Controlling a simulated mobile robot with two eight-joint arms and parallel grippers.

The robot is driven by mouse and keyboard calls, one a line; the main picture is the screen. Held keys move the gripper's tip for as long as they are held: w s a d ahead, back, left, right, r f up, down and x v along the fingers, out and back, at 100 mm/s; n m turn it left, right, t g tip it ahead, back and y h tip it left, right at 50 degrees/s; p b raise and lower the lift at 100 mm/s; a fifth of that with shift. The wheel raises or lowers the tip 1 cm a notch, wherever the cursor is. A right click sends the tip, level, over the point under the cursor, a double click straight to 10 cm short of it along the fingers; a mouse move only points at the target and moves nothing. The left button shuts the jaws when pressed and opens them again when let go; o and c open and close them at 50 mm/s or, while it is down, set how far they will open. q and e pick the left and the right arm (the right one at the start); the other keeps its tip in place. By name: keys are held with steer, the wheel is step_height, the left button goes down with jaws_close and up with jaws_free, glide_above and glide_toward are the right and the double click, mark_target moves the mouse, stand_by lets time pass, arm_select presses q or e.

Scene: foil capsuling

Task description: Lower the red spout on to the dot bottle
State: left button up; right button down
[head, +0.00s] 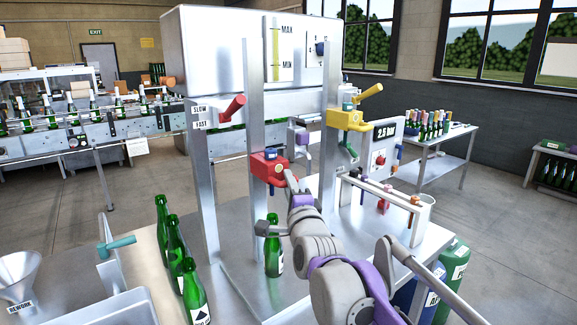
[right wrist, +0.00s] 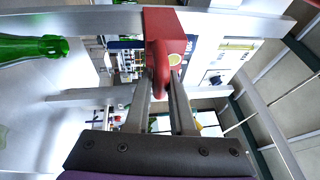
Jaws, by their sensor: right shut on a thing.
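The red spout (head: 262,166) is a red block on the front post of the filling machine. A green bottle (head: 273,256) stands upright below it; its label is partly hidden, so I cannot tell its mark. My right gripper (head: 291,180) is at the red spout. In the right wrist view the fingers (right wrist: 160,92) are shut on a rounded red part below the red block (right wrist: 165,24). A green bottle neck (right wrist: 35,48) shows there at the left, its mouth apart from the red block.
Several green bottles (head: 170,240) stand left of the post; the front one bears a triangle label. A yellow spout (head: 348,119) sits on the post to the right. A red lever (head: 233,107) sits beside the SLOW/FAST sign.

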step_height(320, 180, down, 12)
steer(key=b, duration=0.3)
steer(key=shift+r+b, duration=0.2)
steer(key=shift+b, duration=0.2)
steer(key=c, duration=0.8)
jaws_free()
steer(key=v, duration=1.1)
steer(key=shift+w, duration=0.1)
